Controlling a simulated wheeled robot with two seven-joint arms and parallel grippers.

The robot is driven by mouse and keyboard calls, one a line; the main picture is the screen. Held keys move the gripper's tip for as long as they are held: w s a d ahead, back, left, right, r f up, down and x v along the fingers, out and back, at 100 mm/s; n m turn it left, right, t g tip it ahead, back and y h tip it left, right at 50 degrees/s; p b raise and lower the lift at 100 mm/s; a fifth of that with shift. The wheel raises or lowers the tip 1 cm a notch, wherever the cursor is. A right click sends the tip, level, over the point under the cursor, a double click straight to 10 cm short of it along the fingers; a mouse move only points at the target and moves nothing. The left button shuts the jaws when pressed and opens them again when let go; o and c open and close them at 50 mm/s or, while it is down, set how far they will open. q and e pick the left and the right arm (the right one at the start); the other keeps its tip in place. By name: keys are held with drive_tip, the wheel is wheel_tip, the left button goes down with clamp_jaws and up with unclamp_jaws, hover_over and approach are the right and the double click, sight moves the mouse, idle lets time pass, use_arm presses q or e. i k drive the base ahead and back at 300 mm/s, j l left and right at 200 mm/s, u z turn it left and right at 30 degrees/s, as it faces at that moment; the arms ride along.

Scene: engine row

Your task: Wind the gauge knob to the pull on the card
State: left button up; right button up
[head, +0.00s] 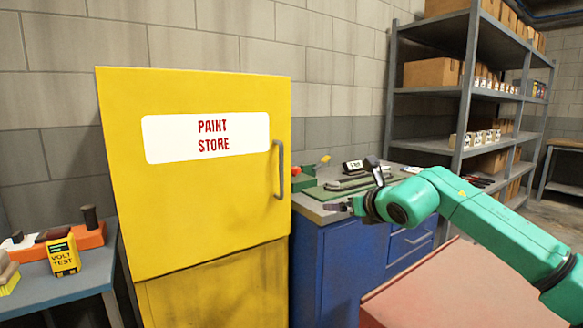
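My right gripper (338,207) is at the end of the green arm from the right, by the front edge of the blue cabinet's worktop. Its dark fingers are small and partly hidden by the wrist, so I cannot tell whether it is open or shut. No gauge knob can be made out. My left gripper is not in view.
A yellow paint store cabinet (205,240) stands left of the blue cabinet (335,262). A bench at left holds a yellow volt tester (64,256) and an orange block (88,237). A red surface (455,290) lies below my arm. Grey shelving (465,95) stands behind.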

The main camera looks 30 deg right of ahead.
sight(294, 170)
drive_tip(key=i+l, duration=0.25)
drive_tip(key=i, duration=0.25)
drive_tip(key=i+l, duration=0.2)
drive_tip(key=i, duration=0.25)
drive_tip(key=i+l, duration=0.25)
drive_tip(key=i, duration=0.25)
